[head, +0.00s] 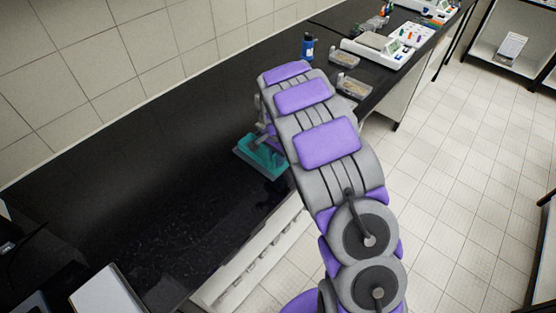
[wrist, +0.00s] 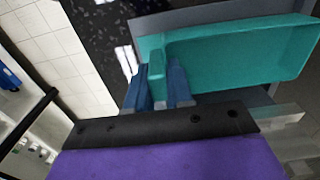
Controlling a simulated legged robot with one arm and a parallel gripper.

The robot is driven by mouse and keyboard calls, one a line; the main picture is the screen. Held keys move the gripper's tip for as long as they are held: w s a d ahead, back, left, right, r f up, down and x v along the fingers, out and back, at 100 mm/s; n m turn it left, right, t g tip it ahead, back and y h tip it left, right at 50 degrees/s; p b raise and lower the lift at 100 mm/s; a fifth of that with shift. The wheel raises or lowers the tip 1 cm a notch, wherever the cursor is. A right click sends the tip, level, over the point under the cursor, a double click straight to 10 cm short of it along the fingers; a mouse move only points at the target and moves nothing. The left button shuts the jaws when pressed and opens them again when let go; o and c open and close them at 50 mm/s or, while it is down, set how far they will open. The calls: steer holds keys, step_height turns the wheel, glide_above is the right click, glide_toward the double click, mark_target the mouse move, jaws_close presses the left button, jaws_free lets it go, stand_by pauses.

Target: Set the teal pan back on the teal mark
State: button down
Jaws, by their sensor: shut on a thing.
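The teal pan (head: 262,158) shows left of my arm in the head view, above or on the dark bench near its front edge. In the wrist view the shallow rectangular pan (wrist: 235,55) fills the upper right. My gripper (wrist: 160,82) has its two blue fingers on either side of a small teal tab at the pan's left end and is shut on it. My arm covers part of the pan and most of the gripper in the head view. I cannot make out the teal mark in either view. Whether the pan touches anything below is unclear.
The dark bench (head: 150,190) is mostly bare left of the pan. A blue bottle (head: 308,46), clear trays (head: 344,58) and a white balance-like device (head: 385,48) stand farther back. A grey flat surface (wrist: 220,14) lies behind the pan in the wrist view.

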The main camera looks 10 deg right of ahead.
steer(key=shift+f, duration=0.65)
steer(key=shift+d, duration=0.15)
steer(key=c, duration=1.3)
jaws_free()
steer(key=shift+d, duration=0.35)
steer(key=o, duration=0.3)
steer(key=shift+a, duration=0.35)
steer(key=shift+f, duration=0.15)
step_height(320, 180, up, 17)
steer(key=p, duration=0.2)
steer(key=s+d+r+n, duration=0.2)
steer(key=s+r, duration=0.4)
steer(key=s, duration=0.4)
steer(key=s+a+n+g, duration=0.1)
steer(key=s+n, duration=0.7)
steer(key=s, duration=2.4)
steer(key=shift+s+a+r+n+g, duration=0.15)
steer(key=shift+s+a+n+g, duration=0.05)
steer(key=shift+a+n+g, duration=0.2)
